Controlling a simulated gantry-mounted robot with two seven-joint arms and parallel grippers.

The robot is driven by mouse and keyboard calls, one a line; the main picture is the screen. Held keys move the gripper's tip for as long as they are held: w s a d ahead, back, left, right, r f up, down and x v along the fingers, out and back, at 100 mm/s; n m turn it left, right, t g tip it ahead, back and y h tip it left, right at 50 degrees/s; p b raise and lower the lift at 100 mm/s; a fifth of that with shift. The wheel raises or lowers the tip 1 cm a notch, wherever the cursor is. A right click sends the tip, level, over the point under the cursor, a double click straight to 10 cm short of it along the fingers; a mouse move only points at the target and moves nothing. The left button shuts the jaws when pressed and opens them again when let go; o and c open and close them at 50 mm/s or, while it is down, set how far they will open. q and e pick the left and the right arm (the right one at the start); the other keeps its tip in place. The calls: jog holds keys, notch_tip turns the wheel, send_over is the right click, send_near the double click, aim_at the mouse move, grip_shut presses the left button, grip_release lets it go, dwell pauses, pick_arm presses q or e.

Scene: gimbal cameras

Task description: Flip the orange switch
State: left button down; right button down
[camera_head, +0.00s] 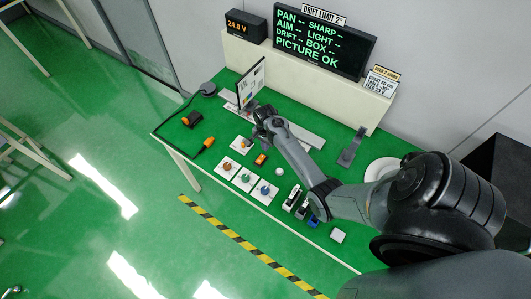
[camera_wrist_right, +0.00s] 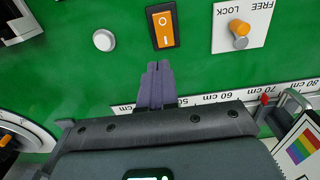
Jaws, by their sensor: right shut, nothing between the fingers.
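The orange switch (camera_wrist_right: 163,28) is a rocker in a dark frame, marked O and I, lying on the green table top. It also shows small in the head view (camera_head: 261,159). My right gripper (camera_wrist_right: 157,68) is shut and empty. In the wrist view its fingertips are just below the switch's lower edge in the picture, with a narrow gap of green between. In the head view the right gripper (camera_head: 258,140) is over the table near the switch. I cannot tell its exact height above the table. My left gripper is not in view.
A FREE/LOCK plate with an orange-topped lever (camera_wrist_right: 239,32) lies right of the switch, and a round white button (camera_wrist_right: 104,40) left of it. A ruler (camera_wrist_right: 220,96) runs behind the fingers. Coloured knobs on white plates (camera_head: 245,179) line the table's front. A monitor (camera_head: 318,42) stands behind.

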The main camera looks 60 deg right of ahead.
aim_at(265, 156)
jog(key=shift+f+b, duration=0.4)
jog(key=shift+f, duration=2.7)
